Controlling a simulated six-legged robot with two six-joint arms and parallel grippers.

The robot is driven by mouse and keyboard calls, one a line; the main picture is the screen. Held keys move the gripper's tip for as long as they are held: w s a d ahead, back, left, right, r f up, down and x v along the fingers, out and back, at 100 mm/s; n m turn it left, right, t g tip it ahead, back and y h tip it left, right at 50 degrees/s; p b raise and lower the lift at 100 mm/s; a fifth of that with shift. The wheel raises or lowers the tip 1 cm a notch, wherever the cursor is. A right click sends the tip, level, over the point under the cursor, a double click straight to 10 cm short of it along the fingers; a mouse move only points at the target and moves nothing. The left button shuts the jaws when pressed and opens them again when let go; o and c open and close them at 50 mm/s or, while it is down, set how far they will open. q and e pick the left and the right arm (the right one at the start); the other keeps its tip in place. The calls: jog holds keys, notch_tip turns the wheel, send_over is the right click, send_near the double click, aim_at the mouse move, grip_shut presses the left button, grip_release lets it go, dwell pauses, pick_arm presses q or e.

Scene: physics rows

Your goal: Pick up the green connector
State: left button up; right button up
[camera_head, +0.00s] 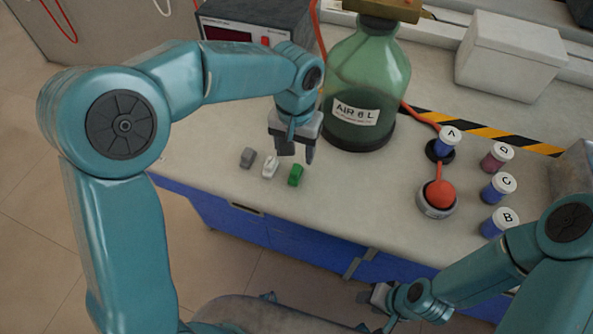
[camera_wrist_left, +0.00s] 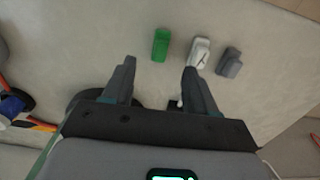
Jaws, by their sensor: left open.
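The green connector (camera_head: 295,175) lies on the bench near its front edge, at the right end of a short row with a white connector (camera_head: 270,167) and a grey connector (camera_head: 248,158). My left gripper (camera_head: 295,157) is open and empty, just behind and above the green connector. In the left wrist view the green connector (camera_wrist_left: 161,45) shows beyond the gap between my open fingers (camera_wrist_left: 160,80), apart from them. The white connector (camera_wrist_left: 200,52) and the grey one (camera_wrist_left: 229,62) lie to its right there. My right gripper (camera_head: 378,295) is low in front of the bench; its jaws are too small to read.
A large green bottle (camera_head: 367,75) labelled AIR stands behind my left gripper. A white box (camera_head: 508,55) is at the back. The bench between the connectors and the orange ball is clear.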

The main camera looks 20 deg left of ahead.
aim_at(295, 171)
pick_arm(q)
jog(key=f, duration=0.3)
jog(key=shift+s, duration=0.25)
notch_tip(295, 171, down, 5)
jog(key=shift+w+a+f, duration=0.1)
jog(key=shift+w+f, duration=0.05)
grip_shut()
